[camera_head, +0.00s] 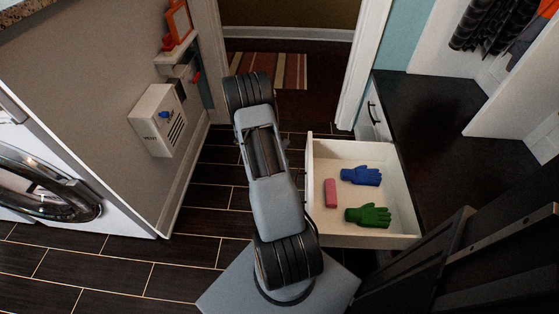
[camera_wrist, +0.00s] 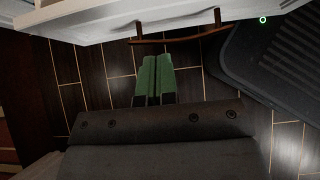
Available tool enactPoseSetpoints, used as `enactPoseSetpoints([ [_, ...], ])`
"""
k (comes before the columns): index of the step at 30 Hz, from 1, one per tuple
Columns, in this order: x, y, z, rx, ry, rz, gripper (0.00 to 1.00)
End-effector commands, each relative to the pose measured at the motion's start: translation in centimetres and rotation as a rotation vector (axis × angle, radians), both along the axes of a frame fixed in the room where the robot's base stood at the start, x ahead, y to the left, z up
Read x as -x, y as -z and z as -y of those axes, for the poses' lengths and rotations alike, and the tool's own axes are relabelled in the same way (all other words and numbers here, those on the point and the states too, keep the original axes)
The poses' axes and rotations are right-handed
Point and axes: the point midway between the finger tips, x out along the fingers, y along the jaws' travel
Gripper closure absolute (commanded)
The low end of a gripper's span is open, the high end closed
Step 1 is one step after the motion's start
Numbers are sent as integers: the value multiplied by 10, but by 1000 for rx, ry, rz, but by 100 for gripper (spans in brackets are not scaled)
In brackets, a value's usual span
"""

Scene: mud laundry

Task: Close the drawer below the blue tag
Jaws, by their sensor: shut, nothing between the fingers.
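An open white drawer (camera_head: 350,203) juts out to the left from the dark-topped cabinet at the right. In the wrist view its white front (camera_wrist: 95,22) runs along the top, with a brown bar handle (camera_wrist: 180,39). My gripper (camera_wrist: 155,58) has its green fingers together, with nothing between them. The fingertips point toward the drawer front, just short of the handle in the picture; I cannot tell whether they touch. In the head view my arm hides the gripper. I see no blue tag on the drawer.
The drawer holds a blue glove (camera_head: 361,176), a green glove (camera_head: 368,215) and a pink block (camera_head: 330,192). Another cabinet front with a dark handle (camera_head: 372,112) is behind it. Floor is clear left of my arm.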

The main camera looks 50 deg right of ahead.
Motion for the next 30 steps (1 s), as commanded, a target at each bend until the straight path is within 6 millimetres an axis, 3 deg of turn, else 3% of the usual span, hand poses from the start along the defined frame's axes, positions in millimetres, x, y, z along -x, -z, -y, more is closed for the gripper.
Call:
enactPoseSetpoints([
  [9, 34, 42, 24, -1, 3, 1, 100],
  [18, 58, 38, 42, 1, 1, 2, 100],
  [30, 63, 38, 45, 1, 0, 2, 100],
])
